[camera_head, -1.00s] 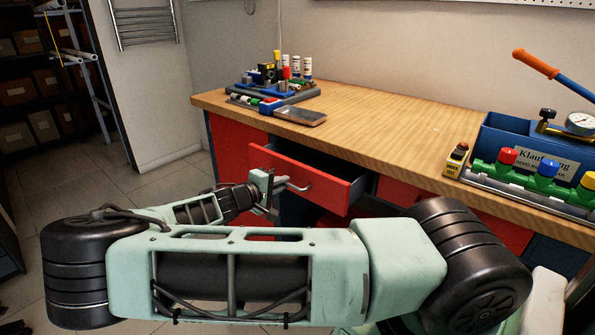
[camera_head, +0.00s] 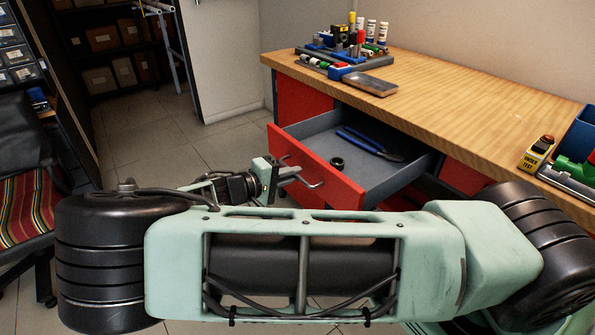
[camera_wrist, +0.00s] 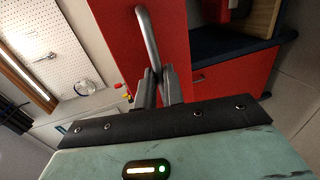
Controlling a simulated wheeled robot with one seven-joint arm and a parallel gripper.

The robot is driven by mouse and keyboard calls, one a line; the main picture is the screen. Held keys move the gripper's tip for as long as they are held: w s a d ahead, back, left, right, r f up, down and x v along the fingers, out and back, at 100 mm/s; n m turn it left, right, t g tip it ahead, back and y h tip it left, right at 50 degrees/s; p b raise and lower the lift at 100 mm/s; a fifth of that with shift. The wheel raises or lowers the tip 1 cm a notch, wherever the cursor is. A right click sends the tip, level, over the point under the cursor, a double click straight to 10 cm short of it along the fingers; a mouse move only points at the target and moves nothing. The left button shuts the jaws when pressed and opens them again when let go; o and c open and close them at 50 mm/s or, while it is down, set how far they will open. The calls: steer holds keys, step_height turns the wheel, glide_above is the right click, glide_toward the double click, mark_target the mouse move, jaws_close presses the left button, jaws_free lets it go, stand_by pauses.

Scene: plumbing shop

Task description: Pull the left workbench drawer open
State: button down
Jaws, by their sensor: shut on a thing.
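The left workbench drawer (camera_head: 318,172) has a red front and a grey inside. It stands well out from under the wooden worktop in the head view. A bar handle (camera_head: 303,177) is on its front. My gripper (camera_head: 277,178) is at the left end of this handle. In the wrist view my gripper (camera_wrist: 159,82) has its fingers closed on the silver handle (camera_wrist: 146,32) against the red drawer front (camera_wrist: 172,28).
A chair with a striped seat (camera_head: 28,212) stands at the left. Floor (camera_head: 150,145) left of the bench is clear.

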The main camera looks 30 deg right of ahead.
stand_by(0.3)
steer(key=c, duration=1.5)
jaws_free()
steer(key=shift+a, duration=0.15)
steer(key=b+v, duration=0.1)
steer(key=v, duration=1.6)
steer(key=shift+s+a, duration=0.1)
steer(key=shift+s, duration=0.05)
